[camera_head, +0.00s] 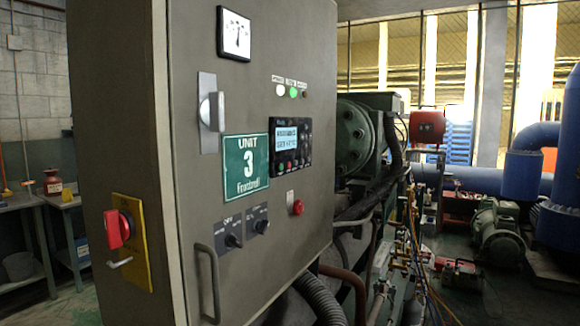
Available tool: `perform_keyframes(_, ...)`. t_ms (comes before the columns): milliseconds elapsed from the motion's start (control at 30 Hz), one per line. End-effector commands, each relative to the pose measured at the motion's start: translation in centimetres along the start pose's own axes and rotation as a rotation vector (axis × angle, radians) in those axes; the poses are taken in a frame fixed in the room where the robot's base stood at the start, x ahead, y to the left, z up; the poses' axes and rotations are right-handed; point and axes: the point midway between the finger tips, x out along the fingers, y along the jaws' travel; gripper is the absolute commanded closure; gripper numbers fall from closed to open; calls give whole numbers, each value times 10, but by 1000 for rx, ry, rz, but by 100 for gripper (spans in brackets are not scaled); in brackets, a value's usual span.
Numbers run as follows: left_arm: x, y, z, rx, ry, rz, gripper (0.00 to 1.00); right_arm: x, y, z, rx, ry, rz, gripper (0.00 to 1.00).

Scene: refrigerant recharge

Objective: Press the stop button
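A grey control cabinet (245,80) fills the left and middle of the head view. A round red push button (297,208) sits low on its front face near the right edge, with a small pale label (290,196) above it. The label's text is too small to read. A controller panel (290,146) with a lit screen and a row of small buttons, some red and some green, is above it. Neither of my grippers is in view, and nothing covers the red button.
The cabinet front carries a bar handle (209,280), a grey rotary handle (213,111) and two black knobs (233,240). A red switch (118,228) on a yellow plate juts from its left side. Pipes, hoses and machinery crowd the right.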

Motion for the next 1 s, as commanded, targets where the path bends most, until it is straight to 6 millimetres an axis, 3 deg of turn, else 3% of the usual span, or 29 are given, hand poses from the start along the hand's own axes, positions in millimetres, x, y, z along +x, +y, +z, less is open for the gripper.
perform_keyframes(67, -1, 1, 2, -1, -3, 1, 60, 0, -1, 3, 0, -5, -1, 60)
perform_keyframes(233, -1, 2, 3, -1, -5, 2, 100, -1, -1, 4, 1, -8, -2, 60)
perform_keyframes(1000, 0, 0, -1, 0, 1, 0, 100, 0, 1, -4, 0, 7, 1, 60)
